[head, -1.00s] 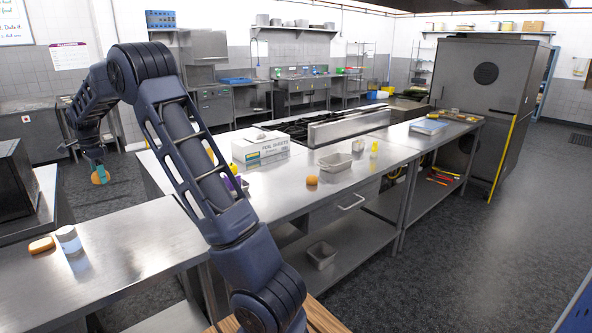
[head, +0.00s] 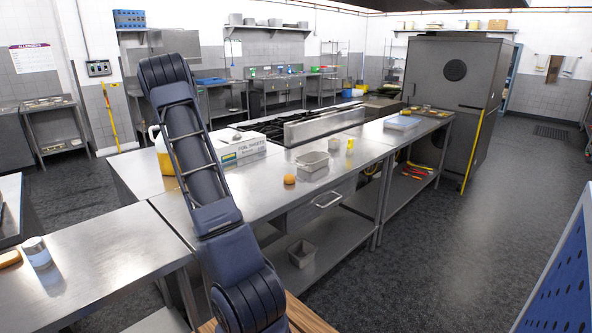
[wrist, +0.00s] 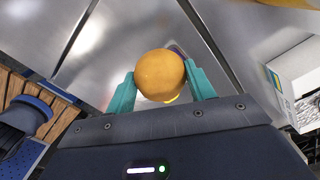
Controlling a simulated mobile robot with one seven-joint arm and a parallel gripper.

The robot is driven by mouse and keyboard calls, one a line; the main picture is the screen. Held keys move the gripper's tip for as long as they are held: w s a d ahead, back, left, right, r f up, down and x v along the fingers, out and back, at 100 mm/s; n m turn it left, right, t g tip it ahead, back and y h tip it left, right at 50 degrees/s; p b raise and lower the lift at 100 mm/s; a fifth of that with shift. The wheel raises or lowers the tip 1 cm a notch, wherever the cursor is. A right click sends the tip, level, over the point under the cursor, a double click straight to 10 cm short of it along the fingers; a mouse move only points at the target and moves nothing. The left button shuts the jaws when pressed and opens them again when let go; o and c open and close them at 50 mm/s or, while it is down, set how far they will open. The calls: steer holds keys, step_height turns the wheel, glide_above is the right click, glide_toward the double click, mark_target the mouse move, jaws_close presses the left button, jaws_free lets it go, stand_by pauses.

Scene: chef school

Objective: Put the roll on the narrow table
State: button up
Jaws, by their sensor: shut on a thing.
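In the wrist view, my gripper (wrist: 161,88) has its teal fingers shut on a round golden-brown roll (wrist: 160,72). Steel table tops lie beneath it, with a dark gap between them. In the head view the gripper and held roll are hidden behind my arm. Another small roll (head: 289,179) lies on the long steel counter (head: 262,197). A bread piece (head: 9,258) lies at the left edge of a steel table (head: 105,262) in the left foreground. I cannot tell which surface is the narrow table.
A foil sheets box (head: 240,148) and a yellow jug (head: 163,150) stand on the counter near my arm. A metal tin (head: 312,161) and a small yellow container (head: 349,146) stand farther right. A can (head: 37,252) stands on the left table. A blue panel (head: 562,275) is at right.

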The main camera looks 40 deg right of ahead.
steer(key=s+d+m, duration=0.3)
steer(key=s+d, duration=0.1)
steer(key=d, duration=1.1)
steer(key=m, duration=0.3)
glide_above(252, 180)
step_height(252, 180, down, 20)
steer(key=shift+a+r, duration=0.15)
steer(key=shift+r, duration=0.1)
steer(key=o, duration=0.9)
steer(key=shift+f, duration=0.1)
steer(key=shift+o, duration=0.3)
